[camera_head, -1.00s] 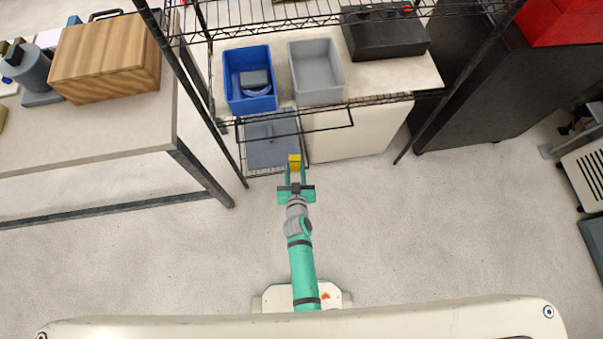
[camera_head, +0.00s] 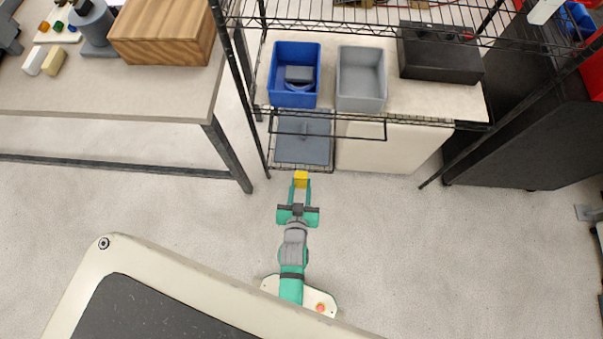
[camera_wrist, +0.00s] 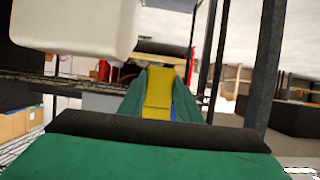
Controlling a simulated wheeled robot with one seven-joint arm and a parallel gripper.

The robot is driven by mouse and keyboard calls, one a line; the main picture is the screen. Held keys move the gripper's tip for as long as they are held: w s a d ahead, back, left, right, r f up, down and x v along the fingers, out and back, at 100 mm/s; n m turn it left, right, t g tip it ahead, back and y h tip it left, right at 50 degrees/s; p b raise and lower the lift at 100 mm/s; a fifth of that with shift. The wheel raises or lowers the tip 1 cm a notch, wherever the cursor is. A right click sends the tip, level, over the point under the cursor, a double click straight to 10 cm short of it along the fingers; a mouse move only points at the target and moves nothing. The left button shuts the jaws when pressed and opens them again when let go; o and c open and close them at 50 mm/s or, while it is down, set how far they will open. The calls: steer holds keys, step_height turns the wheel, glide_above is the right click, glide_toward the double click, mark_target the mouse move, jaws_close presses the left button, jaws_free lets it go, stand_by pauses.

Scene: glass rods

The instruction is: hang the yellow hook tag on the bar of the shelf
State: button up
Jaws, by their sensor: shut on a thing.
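The yellow hook tag (camera_head: 301,179) is between the fingertips of my gripper (camera_head: 301,186), which is shut on it. In the wrist view the tag (camera_wrist: 158,92) lies between the green fingers of my gripper (camera_wrist: 160,100); its hook shape cannot be made out. The shelf is a black wire rack (camera_head: 470,122) at the top middle. Its thin black bar (camera_head: 345,139) sticks out as a frame at the front, below the bins. The tag is in front of the shelf, below and left of the bar in the head view, apart from it in the picture.
A blue bin (camera_head: 276,71) and a grey bin (camera_head: 361,103) stand on the shelf, with a black box (camera_head: 440,62) to their right. A table (camera_head: 100,104) with a wooden box (camera_head: 163,35) is at the left. The floor (camera_head: 400,240) in front is clear.

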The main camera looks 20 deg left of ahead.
steer(key=shift+a+r, duration=0.15)
steer(key=w+a+f, duration=0.1)
steer(key=w+a, duration=0.3)
steer(key=w, duration=1.1)
steer(key=shift+w+a+f, duration=0.15)
steer(key=shift+f, duration=0.05)
stand_by(1.0)
steer(key=o, duration=1.1)
